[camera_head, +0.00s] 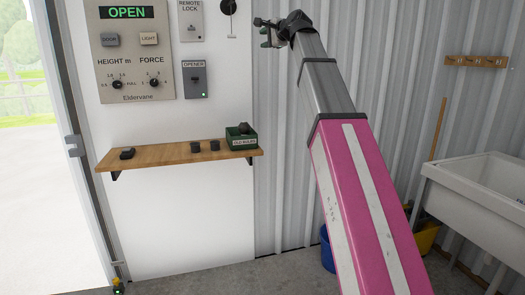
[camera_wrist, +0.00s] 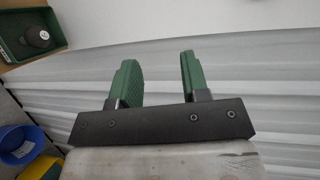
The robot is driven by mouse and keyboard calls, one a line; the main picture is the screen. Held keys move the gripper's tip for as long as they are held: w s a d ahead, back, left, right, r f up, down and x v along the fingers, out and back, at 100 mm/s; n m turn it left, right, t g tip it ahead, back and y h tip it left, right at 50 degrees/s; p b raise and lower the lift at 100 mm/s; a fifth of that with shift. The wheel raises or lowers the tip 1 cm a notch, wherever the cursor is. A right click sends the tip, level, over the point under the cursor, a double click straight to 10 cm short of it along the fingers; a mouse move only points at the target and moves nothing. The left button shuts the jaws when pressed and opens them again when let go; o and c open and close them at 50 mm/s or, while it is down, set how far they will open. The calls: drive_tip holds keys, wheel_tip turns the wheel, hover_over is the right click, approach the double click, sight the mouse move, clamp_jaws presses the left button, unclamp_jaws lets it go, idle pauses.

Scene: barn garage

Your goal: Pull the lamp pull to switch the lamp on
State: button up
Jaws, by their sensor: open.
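I cannot make out a lamp or a clearly marked lamp pull in either view. A black round fitting (camera_head: 229,7) with a thin stem hanging below it is on the white wall panel at the top of the head view, cut off by the frame edge; I cannot tell whether it is the pull. My gripper (camera_head: 265,32) is up at the right of that fitting, apart from it in the picture. In the wrist view my gripper (camera_wrist: 157,77) has its two green fingers spread apart, with nothing between them but corrugated wall behind.
A control panel (camera_head: 137,50) and an opener switch (camera_head: 195,79) are on the white panel. Below, a wooden shelf (camera_head: 180,152) holds a green box (camera_head: 241,142) and small dark objects. A white sink (camera_head: 478,185) and a blue bucket (camera_head: 327,250) stand at right.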

drive_tip(key=s+d+f+n+g+h, duration=0.1)
drive_tip(key=d+f+g+h, duration=0.15)
drive_tip(key=f, duration=1.25)
drive_tip(key=d+f+n+g+h, duration=0.1)
drive_tip(key=d+f+n, duration=0.15)
drive_tip(key=f, duration=1.25)
drive_tip(key=s+d+f+n+g+h, duration=0.1)
drive_tip(key=d+f+g+h, duration=0.15)
drive_tip(key=f, duration=1.35)
drive_tip(key=s+d+f+n+g+h, duration=0.1)
drive_tip(key=s+d+f+n+g, duration=0.1)
drive_tip(key=s+f, duration=0.6)
drive_tip(key=s+d+f+n+g+h, duration=0.1)
drive_tip(key=s+d+f, duration=0.3)
drive_tip(key=s+f, duration=0.4)
drive_tip(key=s+d+f+n+g+h, duration=0.2)
drive_tip(key=s+f, duration=0.7)
drive_tip(key=f, duration=0.9)
drive_tip(key=shift+d+f+n+g, duration=0.15)
drive_tip(key=shift+d+n+g, duration=0.55)
drive_tip(key=shift+d, duration=0.4)
drive_tip(key=shift+c, duration=0.2)
